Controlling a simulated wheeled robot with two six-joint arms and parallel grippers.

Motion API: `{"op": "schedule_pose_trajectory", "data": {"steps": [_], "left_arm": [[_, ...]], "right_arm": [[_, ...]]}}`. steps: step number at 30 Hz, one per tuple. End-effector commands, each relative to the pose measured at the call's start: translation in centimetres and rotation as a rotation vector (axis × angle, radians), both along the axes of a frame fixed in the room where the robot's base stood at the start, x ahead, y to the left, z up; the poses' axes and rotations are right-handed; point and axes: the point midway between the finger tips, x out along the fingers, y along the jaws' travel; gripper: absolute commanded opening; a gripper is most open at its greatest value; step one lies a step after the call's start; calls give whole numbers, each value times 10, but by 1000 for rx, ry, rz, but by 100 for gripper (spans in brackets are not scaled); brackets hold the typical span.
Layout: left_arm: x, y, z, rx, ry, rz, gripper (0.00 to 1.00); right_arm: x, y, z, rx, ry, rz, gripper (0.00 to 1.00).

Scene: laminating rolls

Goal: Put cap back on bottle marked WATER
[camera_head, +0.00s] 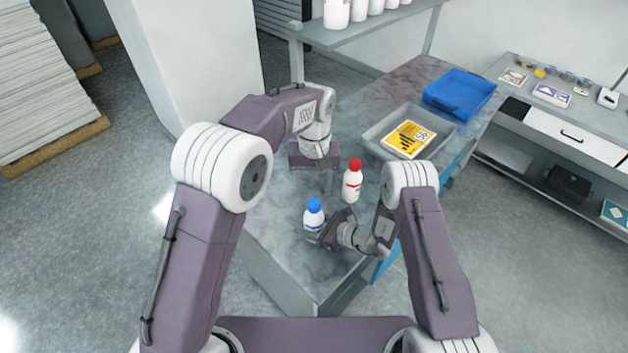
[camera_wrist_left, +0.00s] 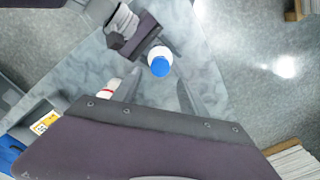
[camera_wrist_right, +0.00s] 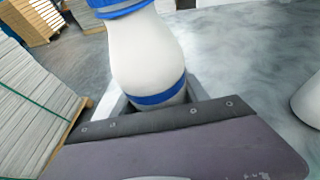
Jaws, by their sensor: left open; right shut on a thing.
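A white bottle with a blue cap (camera_head: 314,205) stands upright near the front of the grey table. My right gripper (camera_head: 322,237) is shut on its lower body from the right. The right wrist view shows its white body (camera_wrist_right: 143,50) and blue band up close; the top is cut off. The left wrist view shows its blue cap (camera_wrist_left: 160,67) seated on top. A white bottle with a red cap (camera_head: 352,181) stands behind it to the right. My left gripper (camera_head: 327,182) is open and empty, pointing down behind the blue-capped bottle. I cannot read WATER on either bottle.
A grey tray (camera_head: 447,137) with a yellow packet (camera_head: 409,138) sits further back on the table, and a blue bin (camera_head: 462,92) behind it. A shelf (camera_head: 350,36) with white containers stands at the back left. The table's front left corner is bare.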

Motion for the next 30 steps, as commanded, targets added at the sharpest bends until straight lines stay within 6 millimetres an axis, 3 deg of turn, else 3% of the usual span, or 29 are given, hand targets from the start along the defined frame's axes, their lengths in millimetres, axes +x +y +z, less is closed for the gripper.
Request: {"op": "schedule_pose_trajectory", "data": {"steps": [10, 23, 28, 30], "left_arm": [[-1, 0, -55, 1, 2, -1, 51], [0, 0, -65, 0, 0, -1, 51], [0, 0, -65, 0, 0, -1, 3], [0, 0, -65, 0, 0, -1, 0]], "right_arm": [[0, 0, 1, 1, -2, 0, 0], [0, 0, 1, 1, -2, 0, 0], [0, 0, 1, 1, -2, 0, 0], [0, 0, 1, 1, -2, 0, 0]]}}
